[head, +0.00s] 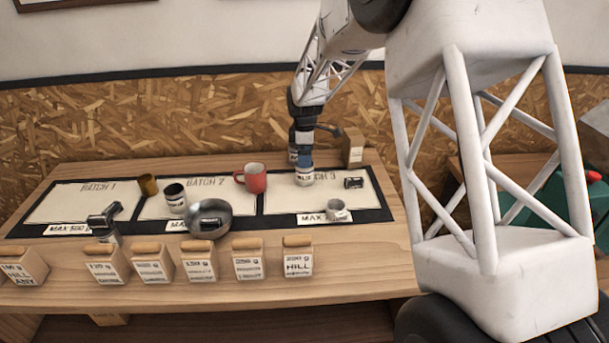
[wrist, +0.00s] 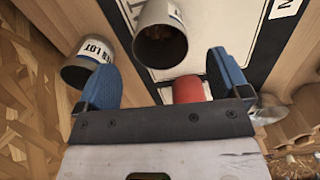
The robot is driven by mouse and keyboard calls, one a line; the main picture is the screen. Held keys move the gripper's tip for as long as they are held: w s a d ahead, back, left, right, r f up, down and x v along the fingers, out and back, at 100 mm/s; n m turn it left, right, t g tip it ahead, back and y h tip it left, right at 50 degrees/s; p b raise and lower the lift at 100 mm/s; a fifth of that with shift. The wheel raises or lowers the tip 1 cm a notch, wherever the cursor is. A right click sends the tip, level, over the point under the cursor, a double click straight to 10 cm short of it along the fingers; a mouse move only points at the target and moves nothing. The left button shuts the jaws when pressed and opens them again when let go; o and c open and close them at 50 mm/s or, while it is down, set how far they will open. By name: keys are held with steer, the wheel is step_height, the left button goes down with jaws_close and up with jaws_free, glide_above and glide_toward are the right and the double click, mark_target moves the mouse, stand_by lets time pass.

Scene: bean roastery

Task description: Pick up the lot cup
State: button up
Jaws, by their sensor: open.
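My gripper (wrist: 157,78) is open and empty, with two blue fingers. In the head view my gripper (head: 304,160) is over the back of the batch 3 area. A grey labelled cup (wrist: 162,45) with brown contents lies ahead of the fingertips, roughly between them and apart. In the head view this cup (head: 303,178) stands upright just below the gripper. A second grey cup (wrist: 82,70), its label reading "LOT", is partly hidden behind the left finger; it shows behind the gripper in the head view (head: 292,156).
A red mug (head: 254,179) stands to the left, near a dark labelled cup (head: 174,197), a brass cup (head: 147,185) and a metal bowl (head: 222,222). A small metal cup (head: 338,210) stands in front. Several labelled wooden blocks (head: 298,262) line the front; a cardboard box (head: 353,150) stands behind.

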mark_target(305, 170)
steer(key=shift+f, duration=0.9)
steer(key=shift+f, duration=2.6)
steer(key=c, duration=1.1)
steer(key=shift+o, duration=0.2)
step_height(305, 170, up, 10)
